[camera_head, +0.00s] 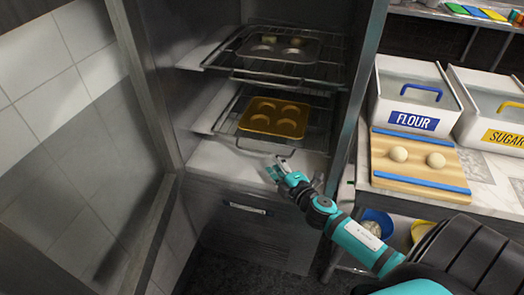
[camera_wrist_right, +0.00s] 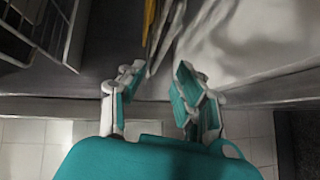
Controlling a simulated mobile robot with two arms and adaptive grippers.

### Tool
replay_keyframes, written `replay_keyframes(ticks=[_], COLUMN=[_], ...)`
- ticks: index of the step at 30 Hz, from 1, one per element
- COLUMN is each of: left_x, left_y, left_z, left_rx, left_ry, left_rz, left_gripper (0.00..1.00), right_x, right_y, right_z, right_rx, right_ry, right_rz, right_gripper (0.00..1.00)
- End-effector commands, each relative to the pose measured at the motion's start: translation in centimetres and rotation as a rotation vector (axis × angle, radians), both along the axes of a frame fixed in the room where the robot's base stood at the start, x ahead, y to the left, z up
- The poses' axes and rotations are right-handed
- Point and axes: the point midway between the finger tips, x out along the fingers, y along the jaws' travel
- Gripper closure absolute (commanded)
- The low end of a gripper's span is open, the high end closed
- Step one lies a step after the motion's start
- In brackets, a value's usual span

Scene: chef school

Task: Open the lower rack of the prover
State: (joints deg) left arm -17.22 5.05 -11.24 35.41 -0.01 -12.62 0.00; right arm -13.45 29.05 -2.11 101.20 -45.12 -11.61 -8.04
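The prover (camera_head: 330,60) is a tall steel cabinet with its door (camera_head: 75,150) swung open to the left. Its lower rack (camera_head: 318,120) is a wire shelf bearing an orange tray with round hollows (camera_head: 275,118). The rack sits inside the cabinet. My right gripper (camera_head: 279,168) is at the cabinet's front, just below and in front of the rack's front bar. In the right wrist view its two fingers (camera_wrist_right: 155,95) are apart, with thin bars (camera_wrist_right: 165,45) beyond the gap. Whether a finger touches the rack cannot be told. My left gripper is out of view.
A drawer handle (camera_head: 245,208) is below on the cabinet's front. On the right, a counter bears a flour bin (camera_head: 415,95), a sugar bin (camera_head: 490,105) and a board (camera_head: 415,168) with two dough balls.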

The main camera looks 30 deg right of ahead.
Motion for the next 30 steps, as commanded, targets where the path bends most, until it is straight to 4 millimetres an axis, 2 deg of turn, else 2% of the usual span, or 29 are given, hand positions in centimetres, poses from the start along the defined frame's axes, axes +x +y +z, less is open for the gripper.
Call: replay_keyframes(ticks=[1,6,12,17,25,30], left_x=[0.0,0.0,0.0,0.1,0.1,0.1], left_y=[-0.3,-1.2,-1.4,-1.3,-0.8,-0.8], left_z=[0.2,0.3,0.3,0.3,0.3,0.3], left_rx=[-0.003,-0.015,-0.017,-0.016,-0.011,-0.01], left_ry=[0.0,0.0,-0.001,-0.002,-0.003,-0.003], left_rz=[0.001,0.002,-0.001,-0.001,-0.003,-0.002], left_gripper=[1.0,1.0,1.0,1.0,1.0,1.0], right_x=[1.3,4.5,7.1,7.9,8.0,8.0], right_y=[-0.1,-0.3,-0.5,-0.5,-0.5,-0.5], right_z=[0.1,-0.5,-1.0,-1.1,-1.2,-1.2], right_rx=[0.001,0.003,0.002,0.002,0.002,0.002], right_ry=[-0.003,-0.002,-0.001,0.0,0.001,0.001], right_rz=[-0.002,-0.001,-0.001,0.0,0.0,0.0], right_gripper=[0.68,0.68,0.68,0.68,0.68,0.9])
